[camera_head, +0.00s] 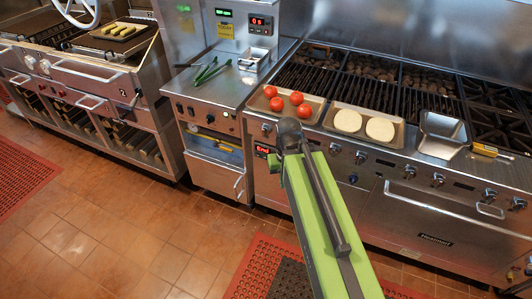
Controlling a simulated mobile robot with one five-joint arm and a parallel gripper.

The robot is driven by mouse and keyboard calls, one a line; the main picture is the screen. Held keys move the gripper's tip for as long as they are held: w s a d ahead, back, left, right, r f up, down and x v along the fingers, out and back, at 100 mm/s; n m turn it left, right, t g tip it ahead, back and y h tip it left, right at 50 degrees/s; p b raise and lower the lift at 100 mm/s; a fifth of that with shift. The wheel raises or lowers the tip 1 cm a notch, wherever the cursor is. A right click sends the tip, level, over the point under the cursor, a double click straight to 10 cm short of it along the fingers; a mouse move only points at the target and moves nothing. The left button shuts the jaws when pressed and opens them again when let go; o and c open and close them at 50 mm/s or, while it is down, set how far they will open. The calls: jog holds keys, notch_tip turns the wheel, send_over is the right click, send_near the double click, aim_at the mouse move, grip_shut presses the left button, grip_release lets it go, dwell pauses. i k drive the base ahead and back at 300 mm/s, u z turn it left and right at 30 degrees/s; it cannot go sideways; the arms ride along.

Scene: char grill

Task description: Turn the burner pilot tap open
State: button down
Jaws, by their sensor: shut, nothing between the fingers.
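A row of round metal knobs lines the front of the char grill (450,232), among them one left of the oven handle (361,157) and one further right (438,179). A small blue knob (352,179) sits lower on the front panel, just right of my arm. I cannot tell which of these is the burner pilot tap, or how any is turned. My green arm reaches up from the bottom and ends in a dark rounded part in front of the grill's left end. I cannot make out any gripper fingers. My arm hides part of the grill front.
On the grill's front ledge are a tray of tomatoes (309,117), a tray with two pale rounds (340,132) and an empty metal pan (442,124). A counter with green tongs (208,76) stands left. Tiled floor (100,235) is open at left; red mats lie on it.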

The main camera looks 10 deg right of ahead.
aim_at(354, 178)
jog(key=u, duration=1.2)
jog(key=k, duration=0.65)
jog(key=z, duration=1.3)
